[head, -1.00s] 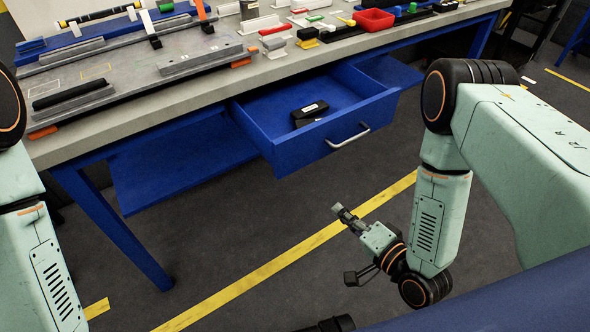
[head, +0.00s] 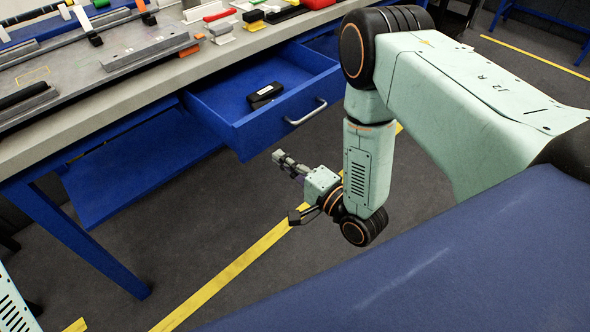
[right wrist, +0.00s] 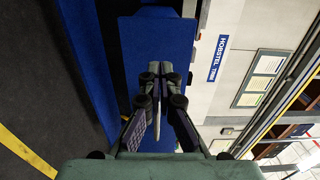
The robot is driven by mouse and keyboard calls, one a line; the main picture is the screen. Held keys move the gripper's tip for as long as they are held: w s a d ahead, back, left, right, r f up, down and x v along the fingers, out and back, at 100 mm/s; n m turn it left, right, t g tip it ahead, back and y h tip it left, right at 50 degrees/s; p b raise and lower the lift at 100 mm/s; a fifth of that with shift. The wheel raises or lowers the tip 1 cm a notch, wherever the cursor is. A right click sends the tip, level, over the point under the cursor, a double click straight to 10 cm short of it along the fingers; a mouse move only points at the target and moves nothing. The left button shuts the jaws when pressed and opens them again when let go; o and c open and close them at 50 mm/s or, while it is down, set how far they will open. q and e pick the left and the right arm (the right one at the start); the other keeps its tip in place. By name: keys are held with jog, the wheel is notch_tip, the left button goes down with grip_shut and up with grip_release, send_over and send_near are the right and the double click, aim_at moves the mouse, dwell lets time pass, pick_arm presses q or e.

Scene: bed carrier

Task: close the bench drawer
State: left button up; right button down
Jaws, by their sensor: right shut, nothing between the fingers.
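The blue bench drawer (head: 262,110) stands pulled out from under the bench top in the head view. Its front carries a pale bar handle (head: 306,113). A small black case (head: 265,94) lies inside it. My right gripper (head: 281,158) is shut and empty, in front of and below the drawer front, and looks apart from it. In the right wrist view the right gripper's fingers (right wrist: 163,82) show against a blue surface; I cannot tell which part of the bench that is. My left gripper is out of view; only a bit of the left arm shows.
The bench top (head: 150,88) holds rails, blocks and small coloured parts. A blue lower shelf (head: 140,165) and a bench leg (head: 80,240) stand left of the drawer. Dark floor with a yellow line (head: 225,278) is clear below. A blue padded surface (head: 420,270) fills the lower right.

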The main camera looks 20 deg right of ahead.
aim_at(254, 137)
jog(key=b+x, duration=0.1)
jog(key=x, duration=0.5)
jog(key=shift+f, duration=0.15)
jog(key=shift+w+a, duration=0.15)
jog(key=shift+w, duration=0.6)
jog(key=shift+a, duration=0.1)
